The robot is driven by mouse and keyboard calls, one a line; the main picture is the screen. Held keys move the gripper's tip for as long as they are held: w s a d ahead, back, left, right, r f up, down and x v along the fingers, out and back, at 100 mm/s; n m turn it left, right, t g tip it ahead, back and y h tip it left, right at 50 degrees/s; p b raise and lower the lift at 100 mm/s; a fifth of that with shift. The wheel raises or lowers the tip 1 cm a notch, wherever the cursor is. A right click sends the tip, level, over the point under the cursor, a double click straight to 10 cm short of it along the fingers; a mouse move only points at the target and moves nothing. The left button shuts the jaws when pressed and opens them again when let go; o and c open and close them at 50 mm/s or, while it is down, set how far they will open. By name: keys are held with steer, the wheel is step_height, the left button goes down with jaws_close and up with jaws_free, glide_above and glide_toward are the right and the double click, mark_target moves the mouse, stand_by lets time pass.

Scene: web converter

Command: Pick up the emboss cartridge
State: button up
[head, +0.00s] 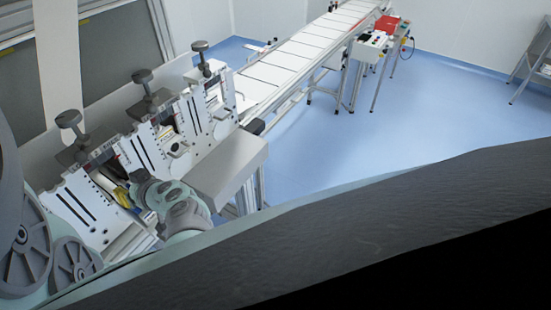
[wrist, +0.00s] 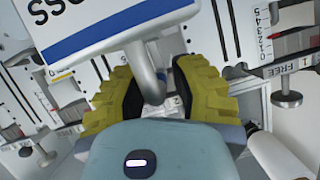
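The emboss cartridge shows in the wrist view as a white plate (wrist: 105,25) with a blue stripe and cut-off lettering ending in "OSS". A grey bent handle (wrist: 149,76) comes down from it. My gripper (wrist: 160,92) has its yellow, black-padded fingers on either side of this handle. The fingers stand apart, with some space visible beside the handle; I see no clear grip on it. In the head view my gripper shows only as a bit of yellow finger (head: 121,196) at the machine's front, mostly hidden by my arm. I cannot make out the cartridge there.
White machine stations (head: 150,150) with grey knobs on top stand in a row at the left. A long white conveyor (head: 300,48) runs to the back. A red box (head: 387,24) sits on a stand. Blue floor (head: 320,140) is open at the right.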

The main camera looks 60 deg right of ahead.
jaws_close()
steer(key=shift+r, duration=0.15)
stand_by(0.4)
